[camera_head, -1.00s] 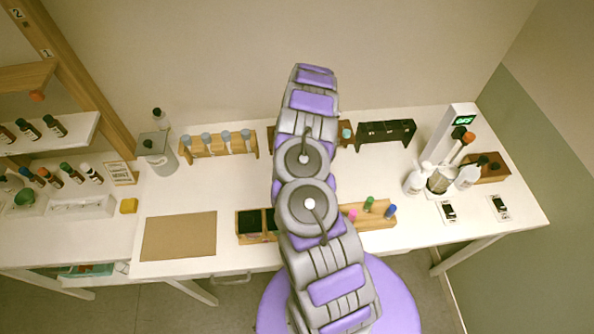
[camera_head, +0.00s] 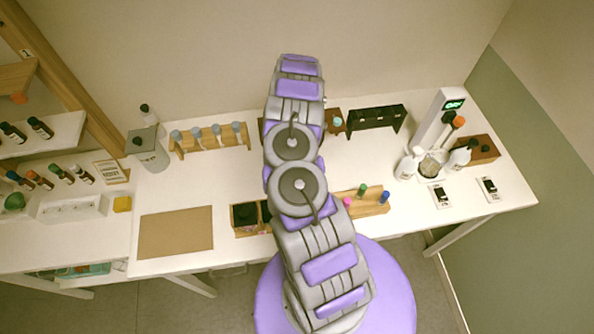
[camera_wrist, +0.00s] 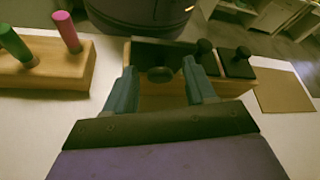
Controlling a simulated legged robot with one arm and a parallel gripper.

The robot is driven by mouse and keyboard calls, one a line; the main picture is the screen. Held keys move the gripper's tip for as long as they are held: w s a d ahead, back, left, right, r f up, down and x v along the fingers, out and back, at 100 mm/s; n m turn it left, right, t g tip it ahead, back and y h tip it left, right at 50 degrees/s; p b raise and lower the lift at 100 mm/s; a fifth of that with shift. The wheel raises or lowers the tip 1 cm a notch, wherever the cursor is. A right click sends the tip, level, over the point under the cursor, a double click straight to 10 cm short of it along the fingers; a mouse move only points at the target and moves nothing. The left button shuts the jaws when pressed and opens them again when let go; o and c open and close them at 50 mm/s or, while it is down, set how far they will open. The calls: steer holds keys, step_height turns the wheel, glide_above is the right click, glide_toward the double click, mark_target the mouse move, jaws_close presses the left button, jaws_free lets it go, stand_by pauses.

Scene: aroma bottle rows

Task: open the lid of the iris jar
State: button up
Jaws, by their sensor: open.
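A wooden box (camera_wrist: 150,94) in the wrist view holds dark jars with round black knobs on their lids. The nearest knob (camera_wrist: 160,74) lies in line between my two fingers. Two more knobs, a middle one (camera_wrist: 205,46) and a right one (camera_wrist: 242,52), stand further right. No jar label can be read, so I cannot tell which is the iris jar. My gripper (camera_wrist: 158,76) is open, with one finger on each side of the nearest knob; contact cannot be made out. In the head view the box (camera_head: 251,232) is partly covered by my arm, which hides the gripper.
A wooden block with pink, green and blue sticks (camera_head: 372,208) stands right of the box. A brown mat (camera_head: 176,232) lies to the left. A vial rack (camera_head: 211,147) and a black rack (camera_head: 377,117) stand behind. Bottles (camera_head: 408,165) crowd the right side.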

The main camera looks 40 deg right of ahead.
steer(key=s+a+r, duration=0.2)
steer(key=s+a, duration=0.2)
steer(key=s, duration=0.2)
steer(key=s+a+r, duration=0.3)
steer(key=s+a, duration=0.1)
steer(key=s, duration=0.3)
steer(key=shift+s+a+p, duration=0.25)
steer(key=shift+p, duration=0.1)
stand_by(0.5)
